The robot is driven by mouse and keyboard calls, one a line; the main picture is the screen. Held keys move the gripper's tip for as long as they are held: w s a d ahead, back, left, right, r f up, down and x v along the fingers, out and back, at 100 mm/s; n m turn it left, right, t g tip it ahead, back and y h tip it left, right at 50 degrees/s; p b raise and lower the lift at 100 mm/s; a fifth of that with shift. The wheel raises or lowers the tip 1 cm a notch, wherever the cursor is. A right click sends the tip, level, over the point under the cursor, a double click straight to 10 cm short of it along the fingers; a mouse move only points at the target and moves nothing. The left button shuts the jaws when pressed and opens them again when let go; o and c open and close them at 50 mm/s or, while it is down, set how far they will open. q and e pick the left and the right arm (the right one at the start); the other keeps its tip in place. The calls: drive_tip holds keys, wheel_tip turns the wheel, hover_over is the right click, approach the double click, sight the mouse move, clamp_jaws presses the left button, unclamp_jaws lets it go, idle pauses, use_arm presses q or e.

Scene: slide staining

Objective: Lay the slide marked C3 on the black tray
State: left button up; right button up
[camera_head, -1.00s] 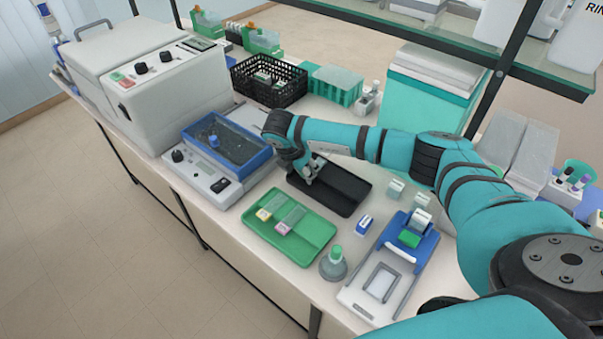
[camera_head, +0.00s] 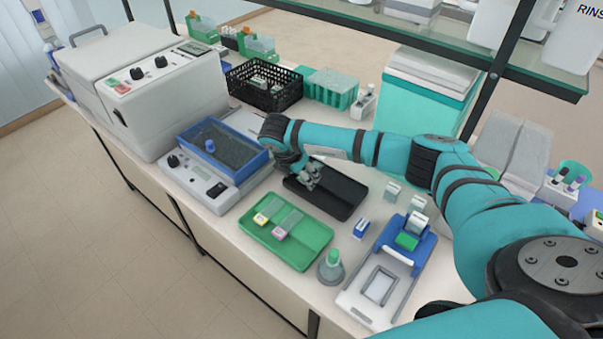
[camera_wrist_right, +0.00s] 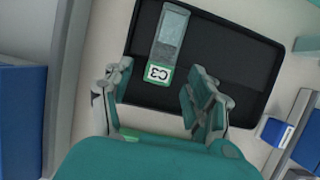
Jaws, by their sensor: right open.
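The slide marked C3 (camera_wrist_right: 169,45) lies in the black tray (camera_wrist_right: 235,60) in the right wrist view; it has a green label end toward my gripper and a grey glass end. My right gripper (camera_wrist_right: 157,100) is open, its fingers on either side of and short of the label end, and they do not touch the slide. In the head view my right gripper (camera_head: 311,174) is over the black tray (camera_head: 341,198), and the slide is hidden there. My left gripper is not in view.
The green tray (camera_head: 309,252) in front holds slides with yellow and pink labels. A blue-rimmed water bath (camera_head: 190,149) stands to the left. A grey-based bottle (camera_head: 331,267) and a blue-and-white device (camera_head: 388,275) stand at the right front. A black basket (camera_head: 263,84) is behind.

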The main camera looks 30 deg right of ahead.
drive_tip(key=v, duration=1.2)
